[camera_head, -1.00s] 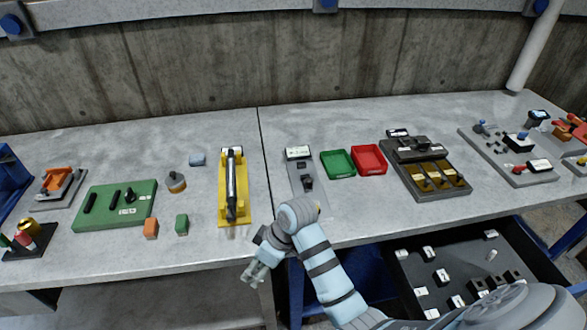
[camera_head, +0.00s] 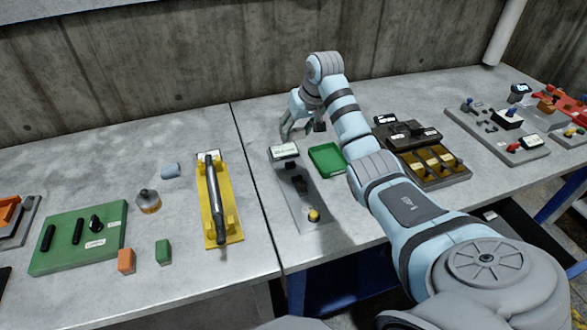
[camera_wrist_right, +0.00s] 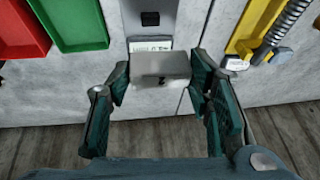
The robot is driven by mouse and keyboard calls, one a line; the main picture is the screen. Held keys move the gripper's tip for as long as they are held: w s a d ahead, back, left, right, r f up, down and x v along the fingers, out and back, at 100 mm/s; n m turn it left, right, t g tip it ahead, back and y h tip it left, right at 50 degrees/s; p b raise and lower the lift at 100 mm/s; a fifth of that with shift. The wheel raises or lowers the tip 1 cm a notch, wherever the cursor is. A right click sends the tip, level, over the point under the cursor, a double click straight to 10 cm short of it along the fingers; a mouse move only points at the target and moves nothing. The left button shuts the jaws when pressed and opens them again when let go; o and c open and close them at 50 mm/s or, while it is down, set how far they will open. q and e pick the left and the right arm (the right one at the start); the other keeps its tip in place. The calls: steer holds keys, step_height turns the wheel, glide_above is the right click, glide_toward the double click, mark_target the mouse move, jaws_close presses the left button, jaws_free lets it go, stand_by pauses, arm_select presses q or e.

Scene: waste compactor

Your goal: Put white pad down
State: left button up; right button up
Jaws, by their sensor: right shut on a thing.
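My right gripper (camera_head: 296,122) hangs over the back of the bench, near the far end of a grey panel (camera_head: 313,214). In the right wrist view the gripper (camera_wrist_right: 160,82) is shut on a white pad (camera_wrist_right: 160,64), a pale block with a small dark mark, held between the fingertips. The pad appears close to a white label (camera_wrist_right: 150,44) on the panel; whether it touches anything is unclear. In the head view I cannot make out the pad behind the fingers. My left gripper is not in view.
A green tray (camera_head: 327,160) stands right of the panel; a red tray (camera_wrist_right: 22,30) shows in the wrist view. A yellow fixture (camera_head: 219,217) is to the left. The concrete wall (camera_head: 190,60) is close behind the gripper. Bare bench lies between panel and fixture.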

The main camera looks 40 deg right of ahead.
mark_target(292, 173)
step_height(292, 173, down, 14)
steer(key=shift+w+a+b, duration=0.1)
steer(key=shift+w+b, duration=0.05)
steer(key=shift+b, duration=0.5)
steer(key=o, duration=1.1)
steer(key=shift+f, duration=0.1)
steer(key=shift+o, duration=0.2)
steer(key=shift+r, duration=0.45)
steer(key=p+v, duration=0.2)
steer(key=v, duration=0.9)
steer(key=shift+r, duration=0.2)
steer(key=shift+s, duration=0.2)
